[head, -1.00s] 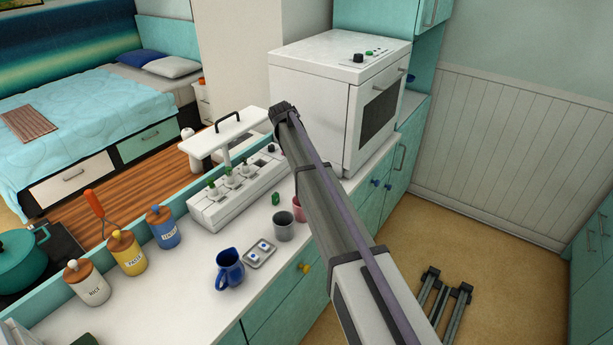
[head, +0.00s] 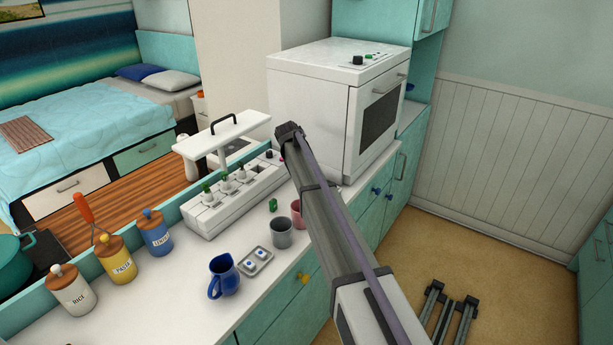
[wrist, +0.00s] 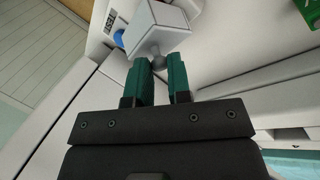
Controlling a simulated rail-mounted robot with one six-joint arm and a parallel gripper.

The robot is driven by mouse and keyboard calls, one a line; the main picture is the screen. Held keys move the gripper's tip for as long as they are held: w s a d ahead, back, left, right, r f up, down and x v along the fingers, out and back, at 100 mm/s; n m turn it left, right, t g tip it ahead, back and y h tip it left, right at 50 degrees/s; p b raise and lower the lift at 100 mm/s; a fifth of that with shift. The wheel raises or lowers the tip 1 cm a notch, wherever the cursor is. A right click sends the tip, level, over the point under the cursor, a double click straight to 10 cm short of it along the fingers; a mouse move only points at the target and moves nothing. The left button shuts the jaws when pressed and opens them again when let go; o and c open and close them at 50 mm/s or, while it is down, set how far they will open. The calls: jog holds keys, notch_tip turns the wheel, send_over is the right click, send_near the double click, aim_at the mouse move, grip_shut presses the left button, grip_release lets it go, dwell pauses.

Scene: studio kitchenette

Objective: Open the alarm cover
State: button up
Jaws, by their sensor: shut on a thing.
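A pale grey, box-shaped cover (wrist: 155,28) with a small round knob (wrist: 157,61) shows at the top of the wrist view and looks tilted. My gripper (wrist: 157,72) has its two green fingers closed on the knob. A blue round part (wrist: 119,38) and a dark-lettered label (wrist: 112,20) lie just left of the cover. I cannot tell how far the cover is open. In the head view the end of my arm is over the far part of the counter, by the white oven (head: 335,95); the fingers and the cover are hidden there.
A white power strip (head: 235,205) with plugs lies left of my arm, by a raised white board (head: 225,137) with a black handle. A grey cup (head: 281,233), a pink cup (head: 298,214), a blue jug (head: 223,278) and a small tray (head: 256,261) stand nearer.

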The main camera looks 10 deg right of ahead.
jog(key=shift+w+a+f+g+h+b, duration=0.65)
jog(key=shift+w+g+h+b, duration=0.15)
jog(key=shift+b, duration=0.45)
grip_shut()
jog(key=shift+s+r+h, duration=0.1)
jog(key=shift+r+h, duration=0.2)
jog(key=o, duration=0.8)
grip_release()
notch_tip(320, 180, up, 10)
jog(key=p, duration=1)
